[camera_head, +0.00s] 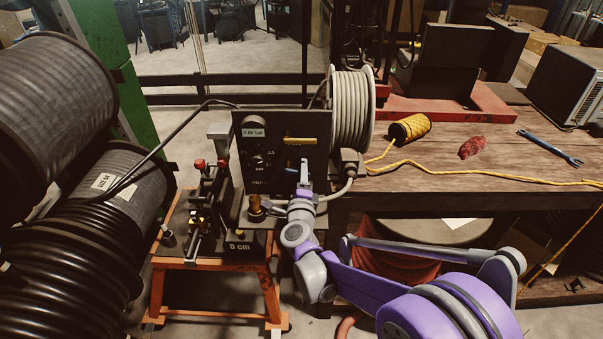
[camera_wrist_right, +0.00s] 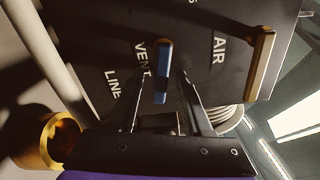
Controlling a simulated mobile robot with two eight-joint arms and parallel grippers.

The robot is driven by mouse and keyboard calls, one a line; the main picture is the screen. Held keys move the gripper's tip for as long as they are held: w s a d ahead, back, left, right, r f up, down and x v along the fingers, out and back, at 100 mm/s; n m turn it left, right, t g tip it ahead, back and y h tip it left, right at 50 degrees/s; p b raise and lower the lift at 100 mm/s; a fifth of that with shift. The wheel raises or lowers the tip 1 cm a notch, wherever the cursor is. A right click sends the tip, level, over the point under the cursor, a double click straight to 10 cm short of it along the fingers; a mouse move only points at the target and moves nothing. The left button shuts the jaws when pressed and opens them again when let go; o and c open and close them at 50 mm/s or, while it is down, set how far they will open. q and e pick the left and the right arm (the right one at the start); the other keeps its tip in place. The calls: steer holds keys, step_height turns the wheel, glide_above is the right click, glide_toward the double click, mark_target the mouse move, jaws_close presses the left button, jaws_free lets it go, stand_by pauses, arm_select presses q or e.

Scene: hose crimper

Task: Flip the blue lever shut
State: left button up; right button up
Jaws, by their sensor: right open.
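The blue lever (camera_wrist_right: 163,72) shows in the right wrist view on the dark control panel (camera_wrist_right: 100,45), beside the words VENT and LINE. It stands along the picture's vertical, between the tips of my right gripper (camera_wrist_right: 162,82). The fingers are open, one on each side of it, with gaps visible; I cannot tell whether either touches it. My left gripper is not in view.
A yellow lever (camera_head: 300,141) sits higher on the panel, near the word AIR. A brass fitting (camera_head: 256,205) is below the panel. A hose reel (camera_head: 352,110) stands behind it. The wooden bench (camera_head: 450,165) at right holds yellow cord (camera_head: 410,127) and a wrench (camera_head: 550,148).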

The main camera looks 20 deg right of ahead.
jaws_close()
stand_by(0.3)
steer(key=shift+r+n+b, duration=0.2)
steer(key=shift+n+b, duration=0.3)
steer(key=shift+n, duration=0.5)
steer(key=shift+r+n, duration=0.25)
steer(key=shift+n, duration=0.25)
jaws_free()
